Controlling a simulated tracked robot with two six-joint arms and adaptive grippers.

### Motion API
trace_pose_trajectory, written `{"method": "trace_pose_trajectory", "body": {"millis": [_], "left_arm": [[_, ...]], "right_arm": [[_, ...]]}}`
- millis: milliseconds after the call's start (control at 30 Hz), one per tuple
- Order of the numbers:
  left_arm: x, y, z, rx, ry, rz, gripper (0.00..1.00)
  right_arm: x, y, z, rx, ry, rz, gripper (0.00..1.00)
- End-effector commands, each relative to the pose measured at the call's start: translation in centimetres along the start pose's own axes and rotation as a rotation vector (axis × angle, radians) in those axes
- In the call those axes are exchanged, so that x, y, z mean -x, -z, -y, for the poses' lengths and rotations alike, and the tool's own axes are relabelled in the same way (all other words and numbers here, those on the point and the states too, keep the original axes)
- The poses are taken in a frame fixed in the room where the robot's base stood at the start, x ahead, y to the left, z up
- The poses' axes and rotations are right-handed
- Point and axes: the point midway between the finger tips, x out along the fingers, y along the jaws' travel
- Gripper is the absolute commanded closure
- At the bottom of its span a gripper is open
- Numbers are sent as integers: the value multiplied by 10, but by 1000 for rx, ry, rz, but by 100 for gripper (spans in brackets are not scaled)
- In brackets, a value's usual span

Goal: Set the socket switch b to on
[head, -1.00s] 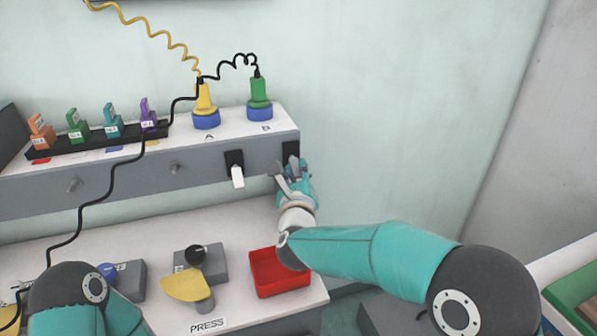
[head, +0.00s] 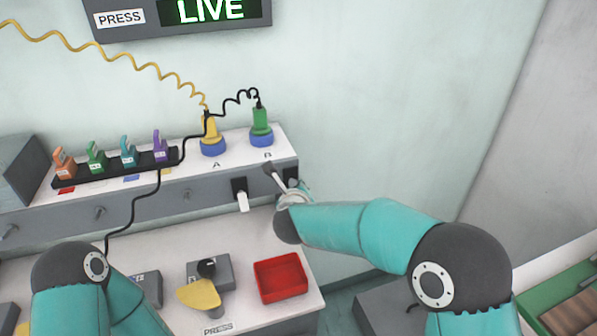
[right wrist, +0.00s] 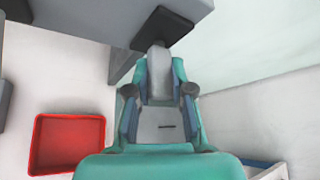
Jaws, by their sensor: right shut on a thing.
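Socket switch b has a black plate (head: 291,173) on the right end of the grey socket box's front, below the label B. In the right wrist view its pale lever (right wrist: 159,72) sticks out from the black plate (right wrist: 163,27) between my fingers. My right gripper (head: 281,181) is at this switch and shut on the lever; it also shows in the right wrist view (right wrist: 159,90). The gripper hides much of the switch in the head view, so I cannot tell the lever's setting. My left gripper is out of view; only the left arm shows.
Switch A's white lever (head: 243,201) points down, left of my gripper. A yellow plug (head: 210,133) and a green plug (head: 261,122) stand on top of the box. A red tray (head: 281,279) lies below. The wall display (head: 211,10) reads LIVE.

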Motion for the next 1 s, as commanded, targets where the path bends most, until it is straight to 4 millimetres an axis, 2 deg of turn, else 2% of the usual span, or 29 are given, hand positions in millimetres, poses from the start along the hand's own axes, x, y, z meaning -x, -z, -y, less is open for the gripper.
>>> {"method": "trace_pose_trajectory", "body": {"millis": [33,200,600,1000], "left_arm": [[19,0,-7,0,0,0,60],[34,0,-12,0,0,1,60],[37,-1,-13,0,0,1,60],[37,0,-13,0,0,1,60]], "right_arm": [[5,-10,6,10,-18,-28,100],[5,-11,6,43,-74,-128,100],[5,-18,10,115,-184,-324,100],[5,-21,12,149,-230,-407,100]]}}
